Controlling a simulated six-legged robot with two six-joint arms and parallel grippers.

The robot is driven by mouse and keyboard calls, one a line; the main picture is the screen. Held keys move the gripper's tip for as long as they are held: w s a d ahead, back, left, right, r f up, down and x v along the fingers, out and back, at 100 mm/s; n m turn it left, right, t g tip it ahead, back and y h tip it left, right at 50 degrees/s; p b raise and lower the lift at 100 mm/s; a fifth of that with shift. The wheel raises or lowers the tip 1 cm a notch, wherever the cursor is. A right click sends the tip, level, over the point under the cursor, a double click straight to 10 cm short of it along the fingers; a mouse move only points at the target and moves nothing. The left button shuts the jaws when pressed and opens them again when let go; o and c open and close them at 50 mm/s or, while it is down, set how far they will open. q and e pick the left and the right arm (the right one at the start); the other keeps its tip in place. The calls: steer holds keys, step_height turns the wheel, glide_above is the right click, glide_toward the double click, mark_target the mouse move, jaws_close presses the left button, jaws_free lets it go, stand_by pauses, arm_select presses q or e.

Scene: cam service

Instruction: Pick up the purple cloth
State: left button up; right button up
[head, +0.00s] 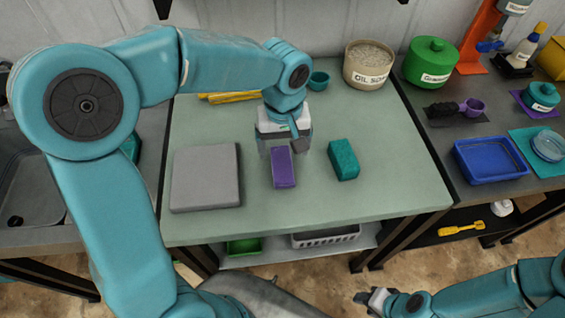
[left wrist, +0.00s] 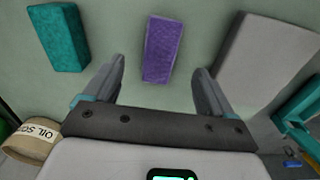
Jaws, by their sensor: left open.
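The purple cloth (head: 283,168) is a small folded block lying on the green table top (head: 300,220), between a grey slab and a teal block. In the left wrist view the purple cloth (left wrist: 163,50) lies ahead of the gap between the fingers. My left gripper (head: 285,148) is open and points down just behind the cloth in the head view. Its two fingers also show in the left wrist view (left wrist: 160,88), apart and empty. My right gripper (head: 372,299) is low at the bottom right, away from the table; its jaws are too small to judge.
The grey slab (head: 205,178) is left of the cloth and the teal block (head: 343,159) right of it. An oil tub (head: 369,66), a small teal cup (head: 319,80) and yellow sticks (head: 225,97) stand farther back. The table front is clear.

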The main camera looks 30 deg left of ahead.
mark_target(283, 165)
arm_select(q)
steer(key=f, duration=0.3)
steer(key=shift+w+a, duration=0.15)
steer(key=shift+a, duration=0.1)
steer(key=shift+d+f, duration=0.25)
steer(key=shift+f, duration=0.2)
steer(key=f, duration=0.3)
steer(key=f+p, duration=0.1)
steer(key=shift+w+a+f, duration=0.15)
steer(key=shift+a+f, duration=0.1)
steer(key=shift+f, duration=0.05)
steer(key=shift+s+d+r, duration=0.1)
steer(key=shift+s+d, duration=0.05)
steer(key=shift+s, duration=0.05)
steer(key=c, duration=0.7)
steer(key=shift+w, duration=0.1)
steer(key=c, duration=0.3)
steer(key=shift+c, duration=0.3)
